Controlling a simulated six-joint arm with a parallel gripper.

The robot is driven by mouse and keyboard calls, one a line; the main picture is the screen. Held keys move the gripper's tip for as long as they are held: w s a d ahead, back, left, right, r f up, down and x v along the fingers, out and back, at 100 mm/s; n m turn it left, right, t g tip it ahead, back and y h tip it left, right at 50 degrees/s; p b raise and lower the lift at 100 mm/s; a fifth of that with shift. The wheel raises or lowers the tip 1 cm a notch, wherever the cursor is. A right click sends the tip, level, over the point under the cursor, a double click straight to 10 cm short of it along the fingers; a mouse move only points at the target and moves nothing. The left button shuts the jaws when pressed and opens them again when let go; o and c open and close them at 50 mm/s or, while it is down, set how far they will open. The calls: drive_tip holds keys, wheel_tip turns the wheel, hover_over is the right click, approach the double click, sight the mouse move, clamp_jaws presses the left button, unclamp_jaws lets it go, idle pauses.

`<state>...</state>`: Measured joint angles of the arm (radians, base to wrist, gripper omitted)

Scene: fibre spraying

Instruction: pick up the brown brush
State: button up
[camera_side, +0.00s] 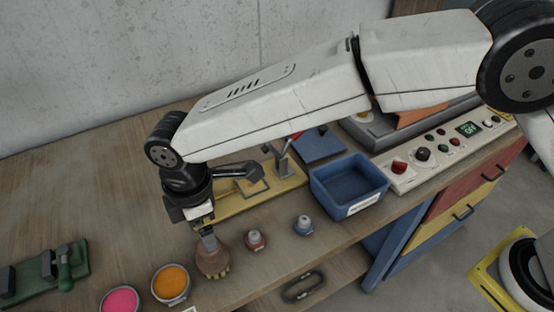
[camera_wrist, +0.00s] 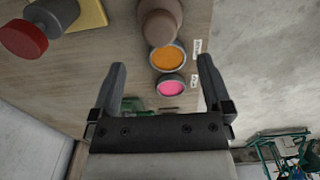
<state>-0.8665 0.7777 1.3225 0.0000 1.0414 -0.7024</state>
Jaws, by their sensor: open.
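The brown brush (camera_side: 213,262) stands on the bench near its front edge, with pale yellowish tips at its lower end. In the wrist view the brush (camera_wrist: 160,20) is at the top, centred between the finger lines but beyond the fingertips. My gripper (camera_side: 208,236) points down over the brush in the side view, its fingers right at the top of it; I cannot tell whether they touch. In the wrist view my gripper (camera_wrist: 161,62) has its two fingers wide apart with nothing held between them.
An orange pot (camera_side: 171,282) and a pink pot (camera_side: 121,300) stand left of the brush. A blue bin (camera_side: 349,183) and a green fixture (camera_side: 45,272) are farther off.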

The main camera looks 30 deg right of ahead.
sight(212, 255)
drive_tip(key=shift+f, duration=1.35)
drive_tip(key=shift+f, duration=0.1)
drive_tip(key=shift+f, duration=2.45)
drive_tip(key=shift+c, duration=0.2)
clamp_jaws()
drive_tip(key=shift+r, duration=0.15)
